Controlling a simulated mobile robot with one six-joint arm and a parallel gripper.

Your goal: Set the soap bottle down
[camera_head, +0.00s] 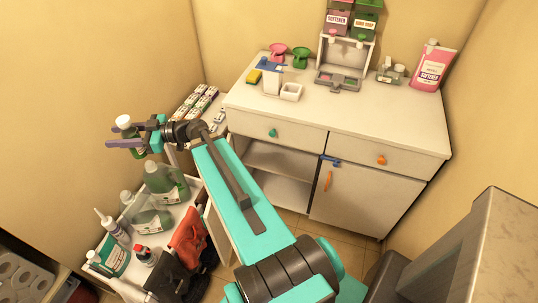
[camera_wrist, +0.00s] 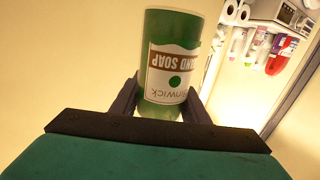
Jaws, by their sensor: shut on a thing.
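The soap bottle (camera_wrist: 172,60) is green with a brown and white label reading "HAND SOAP", upside down in the wrist view. In the head view the soap bottle (camera_head: 131,133) shows a white cap at its top and is roughly upright, slightly tilted. My gripper (camera_wrist: 161,103) is shut on it, one dark finger on each side. In the head view my gripper (camera_head: 128,138) holds it in the air at the left, above and behind the bottles on the low cart. The gripper hides part of the bottle.
A low white cart (camera_head: 183,212) holds a large green jug (camera_head: 167,184), a second green jug (camera_head: 150,217) and smaller bottles. The white counter (camera_head: 345,113) has a clear front middle. A pink softener pouch (camera_head: 433,66) stands at its right, a dispenser (camera_head: 342,60) at its back.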

